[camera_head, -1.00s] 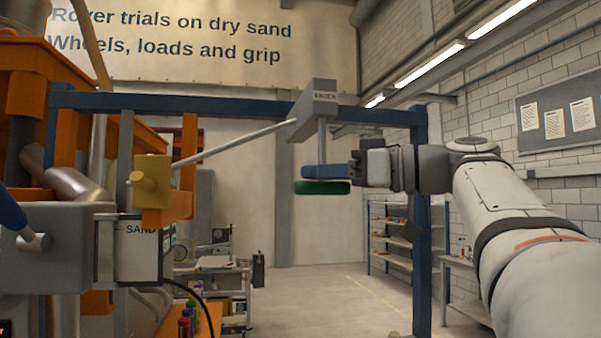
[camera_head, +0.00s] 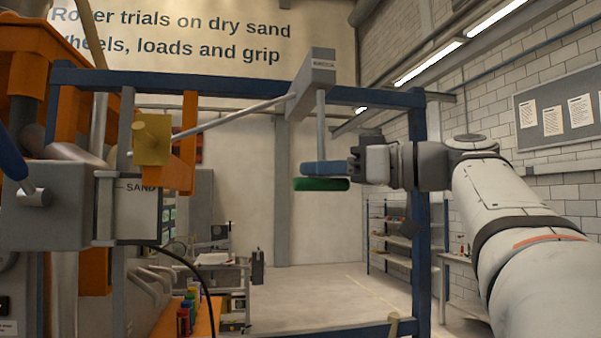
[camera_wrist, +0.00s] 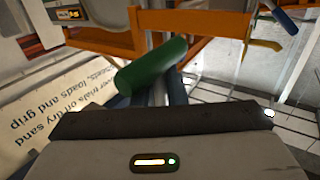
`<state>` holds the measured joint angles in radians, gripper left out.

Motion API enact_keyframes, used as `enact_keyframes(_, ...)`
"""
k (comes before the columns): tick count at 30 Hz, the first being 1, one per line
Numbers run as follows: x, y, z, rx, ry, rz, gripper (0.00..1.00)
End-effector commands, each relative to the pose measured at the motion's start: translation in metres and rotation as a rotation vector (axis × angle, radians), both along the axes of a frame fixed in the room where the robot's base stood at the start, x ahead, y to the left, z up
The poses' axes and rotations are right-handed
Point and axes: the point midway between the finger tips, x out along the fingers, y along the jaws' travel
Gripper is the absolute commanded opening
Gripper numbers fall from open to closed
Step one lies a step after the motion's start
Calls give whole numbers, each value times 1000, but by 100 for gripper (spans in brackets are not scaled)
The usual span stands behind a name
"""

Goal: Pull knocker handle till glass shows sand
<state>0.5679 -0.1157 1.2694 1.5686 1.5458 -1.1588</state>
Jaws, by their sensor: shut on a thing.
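The knocker handle's green grip (camera_head: 321,184) hangs at the lower end of a grey rod (camera_head: 320,125) under the grey knocker box (camera_head: 312,75). My gripper (camera_head: 325,168) is shut on the handle's rod just above the grip, its blue fingers horizontal. In the wrist view the green grip (camera_wrist: 152,65) lies tilted across the blue fingers (camera_wrist: 176,88). The glass looks to be the narrow grey upright strip (camera_head: 104,205) beside the plate marked SAND (camera_head: 140,212), at left. I cannot make out sand in it.
A blue crossbar (camera_head: 220,88) runs above, with a blue post (camera_head: 420,230) right of my gripper. A slanting rod (camera_head: 235,122) joins the box to a yellow block (camera_head: 152,140). Orange bench (camera_head: 205,318) with bottles stands lower left. The floor below the handle is open.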

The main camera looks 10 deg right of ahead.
Motion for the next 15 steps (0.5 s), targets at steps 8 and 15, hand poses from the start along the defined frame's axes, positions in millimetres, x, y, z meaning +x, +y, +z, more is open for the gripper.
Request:
enact_keyframes(8,2,-1,-7,-7,18,5,17)
enact_keyframes(15,3,-2,-8,-5,19,3,28)
